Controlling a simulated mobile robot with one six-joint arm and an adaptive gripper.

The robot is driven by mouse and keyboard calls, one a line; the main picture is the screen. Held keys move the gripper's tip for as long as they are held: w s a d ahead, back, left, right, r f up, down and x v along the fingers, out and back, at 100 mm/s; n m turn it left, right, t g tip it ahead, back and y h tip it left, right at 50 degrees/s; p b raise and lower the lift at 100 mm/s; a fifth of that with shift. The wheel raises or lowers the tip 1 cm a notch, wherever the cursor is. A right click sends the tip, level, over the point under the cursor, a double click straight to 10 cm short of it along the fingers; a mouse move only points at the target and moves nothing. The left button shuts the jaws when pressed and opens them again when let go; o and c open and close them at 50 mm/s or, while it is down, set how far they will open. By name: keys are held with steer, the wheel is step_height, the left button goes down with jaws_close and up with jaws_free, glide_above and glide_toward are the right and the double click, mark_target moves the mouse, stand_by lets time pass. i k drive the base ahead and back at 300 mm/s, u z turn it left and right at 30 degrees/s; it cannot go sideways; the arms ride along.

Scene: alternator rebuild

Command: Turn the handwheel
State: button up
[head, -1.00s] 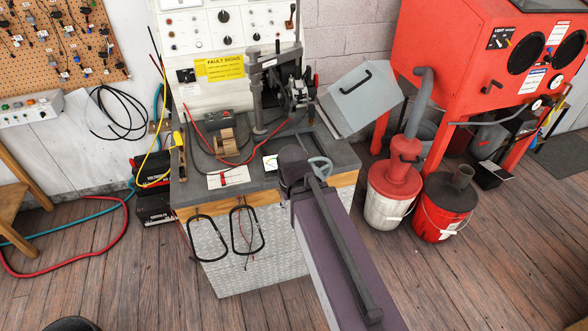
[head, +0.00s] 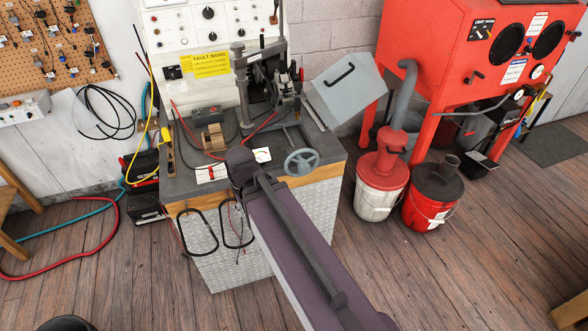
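The handwheel (head: 302,162) is a grey spoked wheel at the front right edge of the workbench. A thin grey shaft runs back from it toward the dark machine on the bench top. The whole wheel shows, with no part of my arm in front of it. My purple-grey arm rises from the lower right and its dark joint ends at the bench's front edge, left of the handwheel. I do not see my gripper.
The workbench (head: 262,185) carries a test panel, a yellow fault sign (head: 205,65), a tilted grey hood (head: 347,88) and cables. A white bucket (head: 380,188) and a red bucket (head: 432,192) stand right of it.

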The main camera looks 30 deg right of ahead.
mark_target(304, 167)
steer(key=u, duration=0.2)
steer(key=k, duration=1.85)
steer(key=z, duration=0.45)
steer(key=i, duration=1)
steer(key=z, duration=0.05)
